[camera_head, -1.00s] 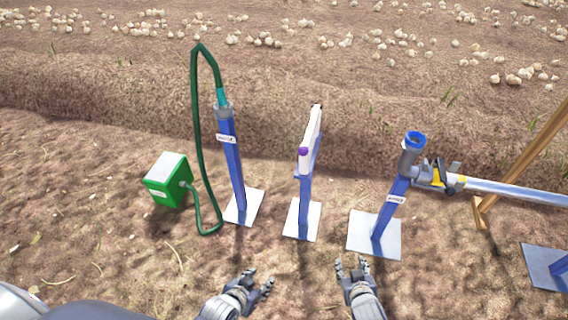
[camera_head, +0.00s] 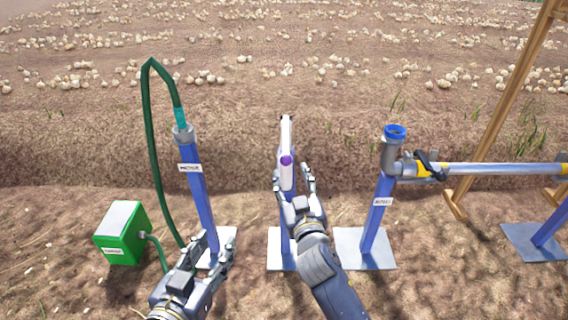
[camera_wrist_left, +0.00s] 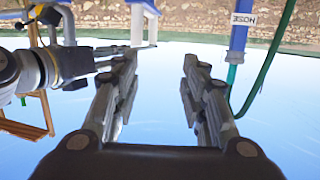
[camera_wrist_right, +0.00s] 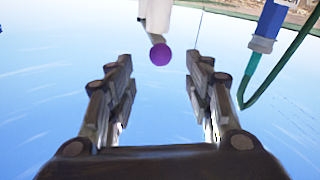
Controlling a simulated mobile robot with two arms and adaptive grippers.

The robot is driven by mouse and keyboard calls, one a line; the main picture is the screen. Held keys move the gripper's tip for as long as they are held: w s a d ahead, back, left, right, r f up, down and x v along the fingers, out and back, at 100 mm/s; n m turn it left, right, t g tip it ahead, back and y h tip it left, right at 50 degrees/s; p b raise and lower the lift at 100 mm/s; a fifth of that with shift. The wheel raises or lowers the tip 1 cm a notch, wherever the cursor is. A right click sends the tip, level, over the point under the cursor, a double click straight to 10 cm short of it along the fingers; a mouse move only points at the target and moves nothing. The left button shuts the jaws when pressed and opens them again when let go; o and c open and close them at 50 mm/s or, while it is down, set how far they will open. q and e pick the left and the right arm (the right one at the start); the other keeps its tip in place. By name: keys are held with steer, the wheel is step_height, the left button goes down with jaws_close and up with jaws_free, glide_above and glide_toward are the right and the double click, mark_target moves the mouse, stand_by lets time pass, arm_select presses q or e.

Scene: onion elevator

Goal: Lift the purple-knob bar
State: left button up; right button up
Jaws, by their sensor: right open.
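The white bar (camera_head: 287,132) with the purple knob (camera_head: 286,160) at its near end sits on top of the middle blue post. My right gripper (camera_head: 293,176) is open just in front of the bar, a finger on either side of its near end. In the right wrist view the knob (camera_wrist_right: 160,54) shows between and slightly beyond the open fingertips (camera_wrist_right: 158,62), not gripped. My left gripper (camera_head: 216,242) is open and empty, low in front of the left blue post. In the left wrist view nothing is between its fingertips (camera_wrist_left: 158,62).
The left post (camera_head: 198,200) carries a green hose (camera_head: 150,130) running to a green box (camera_head: 122,235). The right post (camera_head: 378,215) has a blue-rimmed socket and a long grey pipe (camera_head: 490,169). A wooden frame (camera_head: 500,100) stands at right. Onions lie on the soil behind.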

mark_target(287, 164)
steer(key=w, duration=0.2)
steer(key=w+a+b, duration=0.1)
steer(key=w, duration=0.4)
steer(key=shift+a+f+b, duration=0.15)
steer(key=shift+a+b, duration=0.1)
steer(key=shift+b, duration=0.1)
arm_select(q)
step_height(287, 164, up, 10)
steer(key=d+t+h, duration=0.1)
steer(key=t, duration=0.4)
steer(key=shift+w+d+f+t+h, duration=0.2)
steer(key=shift+f+t+h, duration=0.1)
steer(key=shift+h, duration=0.1)
arm_select(e)
steer(key=shift+w+a, duration=0.1)
steer(key=shift+w, duration=0.4)
jaws_close()
